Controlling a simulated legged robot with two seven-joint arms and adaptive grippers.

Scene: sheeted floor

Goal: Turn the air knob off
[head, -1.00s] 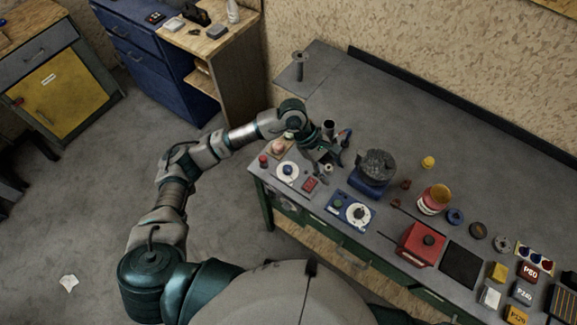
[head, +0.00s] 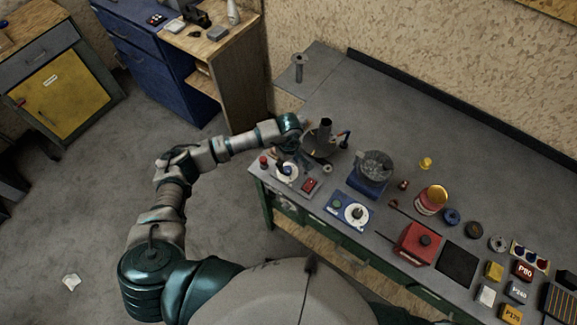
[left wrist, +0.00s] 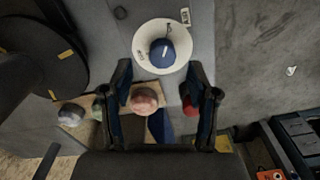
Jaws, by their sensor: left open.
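The air knob (left wrist: 163,52) is a blue knob with a white pointer line, on a round white dial (left wrist: 145,38) labelled "AIR" and other small text. In the head view the dial (head: 290,178) sits on the grey panel at the bench's left front corner. My left gripper (left wrist: 161,85) is open and empty, its two fingers pointing towards the dial, with the knob just beyond and between the tips. In the head view my left gripper (head: 283,161) hangs over the dial and partly hides it. I cannot tell whether a finger touches the knob. My right gripper is out of view.
A red knob (head: 263,161) and a red switch (head: 309,184) flank the dial. A dark round plate with a post (head: 322,141) stands close behind. A blue box with a white dial (head: 357,214) and a blue heater (head: 369,181) are to the right.

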